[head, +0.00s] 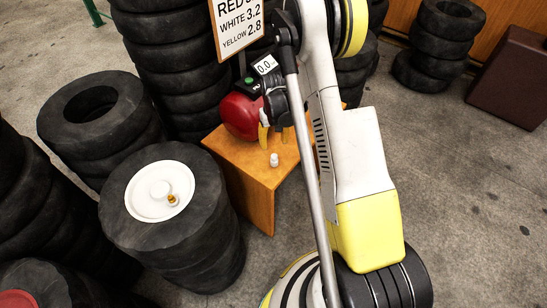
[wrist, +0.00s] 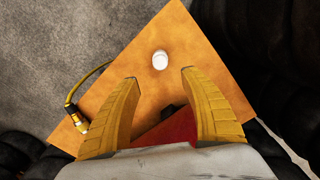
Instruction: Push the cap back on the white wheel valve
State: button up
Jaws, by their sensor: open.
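The white wheel (head: 143,207) lies flat on top of a tire stack at the left in the head view. Its valve (head: 171,199) shows as a small brass-coloured stub near the hub. A small white cap (head: 274,160) stands on the wooden box top in the head view. It also shows in the wrist view (wrist: 160,60), just beyond and between my fingertips. My gripper (wrist: 158,75) is open and empty above the wooden top. Its yellow fingers also show in the head view (head: 273,135), near the red tank. Nothing is on the valve that I can make out.
The wooden box (head: 240,170) carries a red tank (head: 241,116) with a gauge reading 0.0. A yellow hose with a brass fitting (wrist: 76,120) lies at the box's left edge in the wrist view. Tire stacks (head: 105,120) crowd the left and back. Bare floor lies at the right.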

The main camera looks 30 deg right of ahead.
aim_at(274, 160)
notch_tip(274, 160, down, 6)
jog(key=shift+r+b, duration=0.1)
jog(key=shift+b, duration=1.05)
jog(key=f+b, duration=0.2)
jog(key=f, duration=0.1)
jog(key=f+b, duration=0.1)
jog(key=f, duration=0.1)
jog(key=shift+s+a, duration=0.15)
jog(key=shift+s, duration=0.1)
jog(key=shift+r, duration=0.1)
jog(key=c, duration=0.9)
